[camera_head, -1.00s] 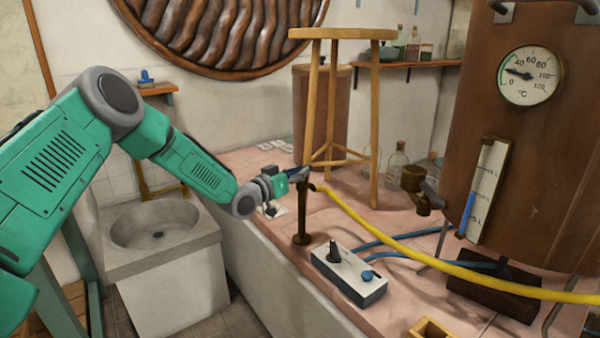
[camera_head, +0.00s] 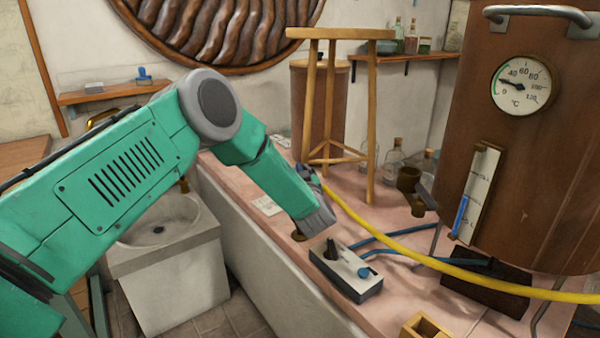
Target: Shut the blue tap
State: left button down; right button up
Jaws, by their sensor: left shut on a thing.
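The tap stands on a brown post on the pink tiled counter. Only the foot of the post (camera_head: 298,236) shows, beside my wrist, and a yellow hose (camera_head: 400,237) runs from its top to the right. My left arm reaches across the basin to the tap. My left gripper (camera_head: 308,175) is mostly behind my wrist at the top of the post, shut on the tap's blue handle. My right gripper is not in view.
A white box (camera_head: 345,278) with a black lever and blue knob sits just in front of the post, close to my wrist. A wooden stool (camera_head: 372,130) stands behind. A copper boiler (camera_head: 535,160) is at right, a stone basin (camera_head: 170,270) at left.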

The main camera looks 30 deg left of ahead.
pick_arm(q)
jog(key=n+g+y, duration=0.1)
jog(key=n+g+y+b, duration=0.1)
jog(key=f+n+g+y, duration=0.1)
jog(key=g, duration=0.1)
jog(key=shift+w+d+y+b, duration=0.1)
jog(key=shift+d+y+b, duration=0.2)
jog(key=shift+b, duration=0.1)
jog(key=shift+w+r+n+g+y+b, duration=0.1)
jog(key=shift+r+n+g+y+b, duration=0.1)
jog(key=shift+n+g+y+b, duration=1)
jog(key=shift+g+h, duration=0.4)
jog(key=c, duration=1.5)
grip_release()
jog(key=shift+o, duration=0.2)
jog(key=shift+w+r, duration=0.1)
jog(key=shift+r, duration=0.05)
